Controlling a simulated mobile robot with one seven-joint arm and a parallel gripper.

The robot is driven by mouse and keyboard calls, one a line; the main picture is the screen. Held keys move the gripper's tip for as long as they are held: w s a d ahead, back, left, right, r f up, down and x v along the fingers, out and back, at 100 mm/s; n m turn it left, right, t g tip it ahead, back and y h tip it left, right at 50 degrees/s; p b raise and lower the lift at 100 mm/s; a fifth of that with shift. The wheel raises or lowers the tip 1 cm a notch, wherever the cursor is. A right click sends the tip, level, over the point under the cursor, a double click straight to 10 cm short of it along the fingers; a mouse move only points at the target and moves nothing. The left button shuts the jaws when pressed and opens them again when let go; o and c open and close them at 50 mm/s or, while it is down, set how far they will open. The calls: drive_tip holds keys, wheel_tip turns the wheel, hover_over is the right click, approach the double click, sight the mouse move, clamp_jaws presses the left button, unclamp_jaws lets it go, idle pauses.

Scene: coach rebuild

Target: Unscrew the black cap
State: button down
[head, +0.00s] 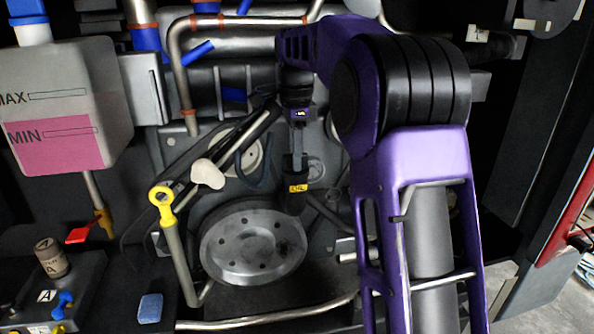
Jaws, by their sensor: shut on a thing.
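The black cap (295,200) is a dark cylinder with a yellow label reading "OIL", just left of the middle of the head view. My gripper (297,156) points down from the purple wrist and is shut on the top of the black cap. The cap stands roughly upright. The dark engine parts behind it make its lower end hard to make out, so I cannot tell whether it is still seated.
A large grey pulley (228,255) sits below left of the cap. A yellow-topped dipstick (161,196) and a white-and-pink coolant tank (60,105) stand further left. Pipes and hoses crowd around the gripper. A blue sponge (150,308) lies at the lower left.

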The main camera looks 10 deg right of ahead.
drive_tip(key=n+p, duration=0.2)
drive_tip(key=shift+r+n, duration=0.1)
drive_tip(key=shift+n, duration=0.3)
drive_tip(key=shift+n+p, duration=0.65)
drive_tip(key=shift+n, duration=0.95)
drive_tip(key=shift+f, duration=0.2)
drive_tip(key=shift+r+n+p, duration=0.2)
drive_tip(key=shift+n+p, duration=0.35)
drive_tip(key=shift+n, duration=0.25)
drive_tip(key=n+p, duration=0.1)
drive_tip(key=n, duration=0.2)
drive_tip(key=shift+f+n, duration=0.1)
drive_tip(key=shift+n, duration=0.4)
